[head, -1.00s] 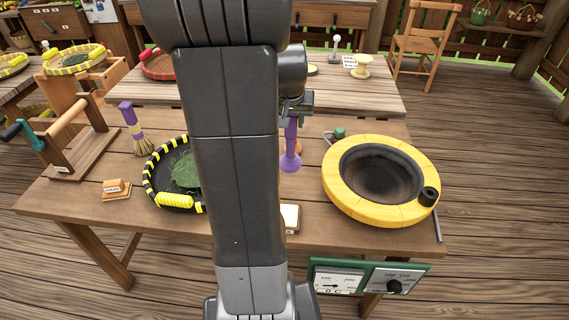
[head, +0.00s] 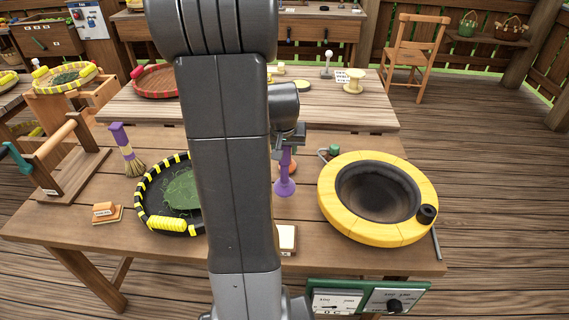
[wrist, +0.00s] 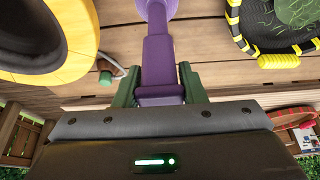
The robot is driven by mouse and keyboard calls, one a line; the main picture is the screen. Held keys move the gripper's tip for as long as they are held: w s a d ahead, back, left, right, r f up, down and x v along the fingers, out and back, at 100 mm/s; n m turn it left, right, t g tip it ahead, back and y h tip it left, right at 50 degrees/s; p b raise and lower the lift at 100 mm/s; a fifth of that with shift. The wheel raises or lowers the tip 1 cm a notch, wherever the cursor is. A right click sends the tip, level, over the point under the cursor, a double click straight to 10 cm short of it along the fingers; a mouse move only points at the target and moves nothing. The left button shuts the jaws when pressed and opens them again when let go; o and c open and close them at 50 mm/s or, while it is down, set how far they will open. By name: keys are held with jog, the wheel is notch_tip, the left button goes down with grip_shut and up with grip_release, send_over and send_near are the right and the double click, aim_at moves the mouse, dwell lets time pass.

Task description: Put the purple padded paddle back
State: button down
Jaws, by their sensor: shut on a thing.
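The purple padded paddle (head: 285,181) hangs pad end down from my gripper (head: 287,146), between the black tray and the yellow-rimmed pan on the front table. In the wrist view my gripper (wrist: 160,88) is shut on the paddle's purple handle (wrist: 158,62), with a green finger on each side. The round pad is cut off at the top of the wrist view. Whether the pad touches the table is unclear. My arm hides part of the tabletop and the right side of the tray.
The black tray (head: 149,205) with yellow bands holds green leaves. The yellow-rimmed pan (head: 330,190) stands to the right. A purple-handled brush (head: 121,140), an orange block (head: 104,211) and a wooden crank stand (head: 75,185) are at left. A small cream block (head: 287,238) lies near the front edge.

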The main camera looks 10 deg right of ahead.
aim_at(284, 159)
jog(key=shift+f, duration=2.15)
jog(key=shift+f, duration=0.2)
jog(key=c, duration=0.9)
grip_release()
jog(key=shift+s+r, duration=0.1)
jog(key=shift+r, duration=0.2)
jog(key=s+b+v, duration=0.1)
jog(key=v, duration=1.2)
jog(key=shift+a, duration=0.2)
jog(key=shift+s+f, duration=0.1)
jog(key=shift+f, duration=0.1)
